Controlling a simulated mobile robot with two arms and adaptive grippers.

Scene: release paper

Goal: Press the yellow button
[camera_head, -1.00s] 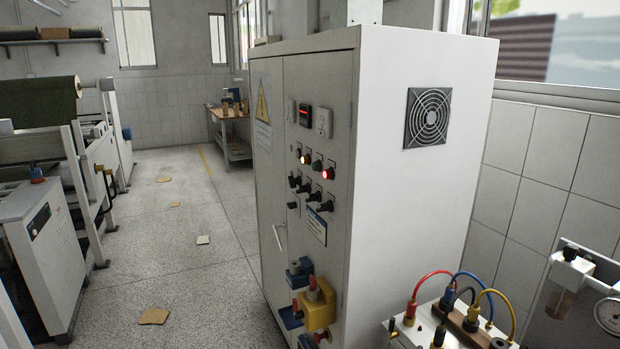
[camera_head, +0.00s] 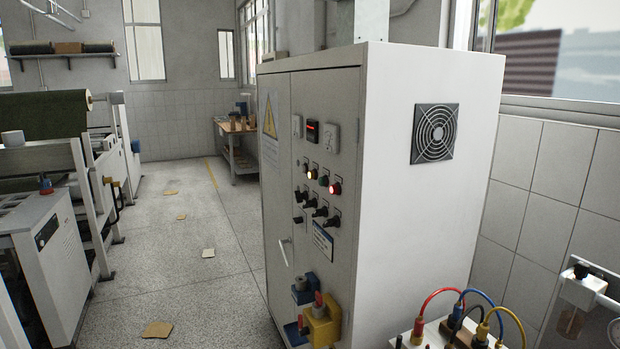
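A light grey control cabinet (camera_head: 390,215) stands in the middle of the head view. Its front panel has a short row of small round buttons or lamps. One glows pale yellow (camera_head: 312,174), one is dark green (camera_head: 324,180) and one is red (camera_head: 335,188). They are small, so I cannot tell for sure which are buttons and which are lamps. Neither of my grippers is in view, and nothing of mine touches the panel.
Black rotary switches (camera_head: 320,212) sit below the lamps. A yellow socket (camera_head: 322,322) and a blue one (camera_head: 304,289) stick out low on the cabinet front. A device with coloured cables (camera_head: 460,330) is at lower right. Machines (camera_head: 45,260) stand left; the floor (camera_head: 195,275) between is mostly clear.

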